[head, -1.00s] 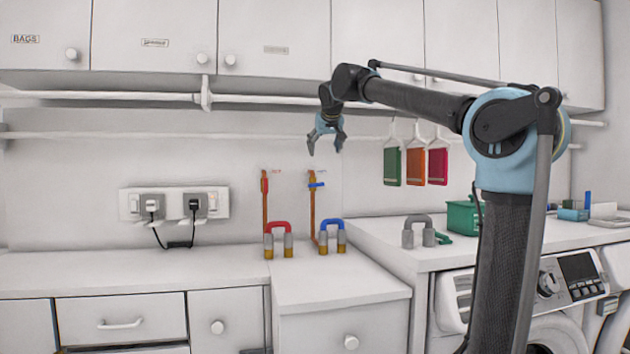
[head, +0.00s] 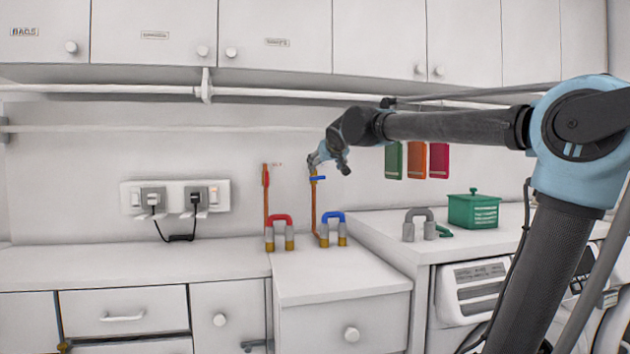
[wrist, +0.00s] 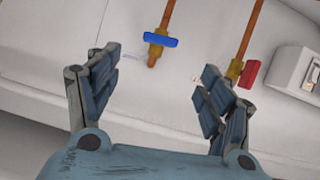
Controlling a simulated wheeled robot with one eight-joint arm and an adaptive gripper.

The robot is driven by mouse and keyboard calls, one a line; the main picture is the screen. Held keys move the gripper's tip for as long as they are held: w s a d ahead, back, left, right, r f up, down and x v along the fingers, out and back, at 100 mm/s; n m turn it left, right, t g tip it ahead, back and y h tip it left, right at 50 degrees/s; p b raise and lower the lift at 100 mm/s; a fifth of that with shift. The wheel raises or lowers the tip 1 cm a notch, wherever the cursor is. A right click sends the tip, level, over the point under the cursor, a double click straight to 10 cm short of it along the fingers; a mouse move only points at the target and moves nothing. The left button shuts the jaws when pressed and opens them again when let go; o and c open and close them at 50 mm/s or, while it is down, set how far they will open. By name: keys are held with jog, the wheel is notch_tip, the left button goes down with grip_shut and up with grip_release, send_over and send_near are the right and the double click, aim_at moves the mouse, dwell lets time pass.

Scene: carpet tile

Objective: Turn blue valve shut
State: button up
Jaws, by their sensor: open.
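The blue valve handle (head: 318,178) sits on a brass body on a copper pipe (head: 313,206) against the back wall. The handle lies crosswise to its pipe. In the wrist view the blue handle (wrist: 161,40) shows ahead, between the lines of the two fingers and apart from both. My gripper (head: 328,161) is open and empty, just above and beside the blue valve in the head view; its spread fingers also show in the wrist view (wrist: 160,70). The exact gap in depth cannot be told.
A red valve handle (head: 266,177) lies along its own pipe, left of the blue one. Red (head: 279,232) and blue (head: 332,228) padlock-like pieces stand on the counter below. Sockets with plugs (head: 175,197) are further left; coloured tags (head: 416,160) hang right.

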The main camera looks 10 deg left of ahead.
aim_at(317, 178)
jog(key=x, duration=1.3)
jog(key=shift+w, duration=0.1)
jog(key=c, duration=1.1)
